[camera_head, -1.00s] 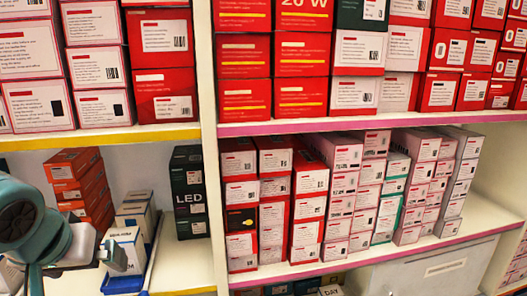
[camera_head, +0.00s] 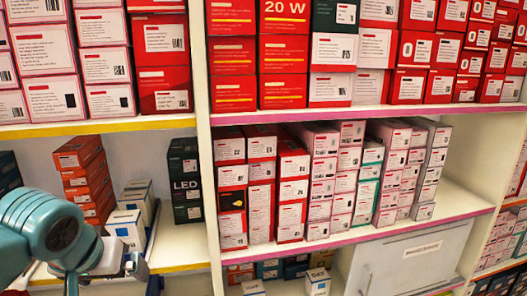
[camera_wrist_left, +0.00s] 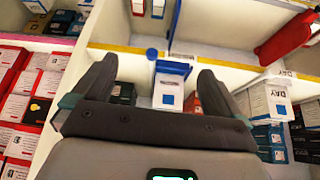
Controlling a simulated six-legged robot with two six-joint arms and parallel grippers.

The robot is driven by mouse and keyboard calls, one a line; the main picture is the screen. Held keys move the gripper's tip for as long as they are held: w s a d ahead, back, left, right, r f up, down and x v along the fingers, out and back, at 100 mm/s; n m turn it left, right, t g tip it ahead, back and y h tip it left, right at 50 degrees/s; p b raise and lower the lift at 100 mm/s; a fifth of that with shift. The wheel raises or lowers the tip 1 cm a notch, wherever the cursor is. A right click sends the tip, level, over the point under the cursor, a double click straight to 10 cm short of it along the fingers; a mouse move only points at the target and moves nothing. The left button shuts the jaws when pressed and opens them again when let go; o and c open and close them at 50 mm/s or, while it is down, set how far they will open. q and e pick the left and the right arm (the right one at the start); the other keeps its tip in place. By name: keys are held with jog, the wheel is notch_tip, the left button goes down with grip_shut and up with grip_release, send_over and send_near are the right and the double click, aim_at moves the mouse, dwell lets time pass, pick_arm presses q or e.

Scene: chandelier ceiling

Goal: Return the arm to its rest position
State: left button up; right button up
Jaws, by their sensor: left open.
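My left arm (camera_head: 58,228), with teal rounded links, comes in at the lower left of the head view, in front of the yellow-edged shelf. In the left wrist view my left gripper (camera_wrist_left: 155,78) shows two dark fingers spread apart, with nothing held between them. Beyond the gap stands a white and blue box (camera_wrist_left: 169,92), clear of the fingers. In the head view the fingers are not clearly seen. My right arm and gripper are in neither view.
Orange boxes (camera_head: 84,180), small white boxes (camera_head: 127,228) and dark LED boxes (camera_head: 185,182) stand near the arm on the yellow-edged shelf (camera_head: 180,267). A white cabinet (camera_head: 410,262) is below.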

pick_arm(q)
jog(key=d+f+m+g+h, duration=0.1)
jog(key=d+f, duration=0.3)
jog(key=f, duration=0.6)
jog(key=d+f+g+h+b, duration=0.1)
jog(key=d+f, duration=0.2)
jog(key=f, duration=0.8)
jog(key=d+f+m+g+h, duration=0.15)
jog(key=d+f, duration=0.25)
jog(key=f, duration=0.6)
jog(key=s+d+f+n+g+h, duration=0.1)
jog(key=s+d+f+n+g, duration=0.1)
jog(key=s+f, duration=1.5)
jog(key=shift+s+d+f+n+b, duration=0.25)
jog(key=shift+d+f+n+b, duration=0.15)
jog(key=shift+d+f, duration=0.35)
